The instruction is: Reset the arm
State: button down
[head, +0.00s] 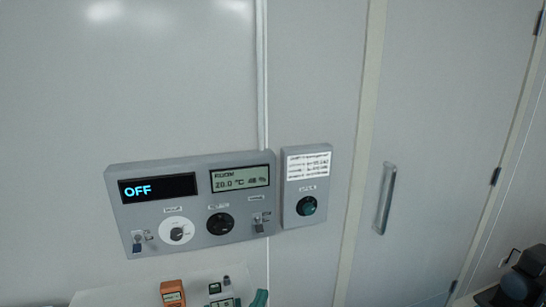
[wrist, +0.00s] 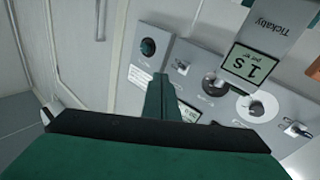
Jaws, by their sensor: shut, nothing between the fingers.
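My gripper (wrist: 163,92) shows in the wrist view as dark green fingers closed together, with nothing between them. Behind its black and green body, a grey control panel (wrist: 215,98) appears upside down, partly hidden by the fingers. The gap between the fingertips and the panel is hard to judge. In the head view the same wall panel (head: 195,197) has a display reading OFF, a room display reading 20.0 °C, two round dials and small switches.
A smaller box with a green knob (head: 307,206) is beside the panel. A door handle (head: 386,198) is to the right. An orange device (head: 172,293) sits on a pale surface below. A grey device marked Tickaby (wrist: 265,45) looks close in the wrist view. The upper wall is clear.

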jog(key=s+d+f+n+g+y, duration=0.1)
jog(key=s+d+f+n+y, duration=0.15)
jog(key=s+f, duration=0.65)
jog(key=s+d+f+n+g+y, duration=0.1)
jog(key=s+f+n+y, duration=0.3)
jog(key=s+f, duration=0.5)
jog(key=s+f+m+g+h, duration=0.1)
jog(key=s+m, duration=0.4)
jog(key=s, duration=1.4)
jog(key=shift+a+f, duration=0.2)
jog(key=shift+f, duration=0.5)
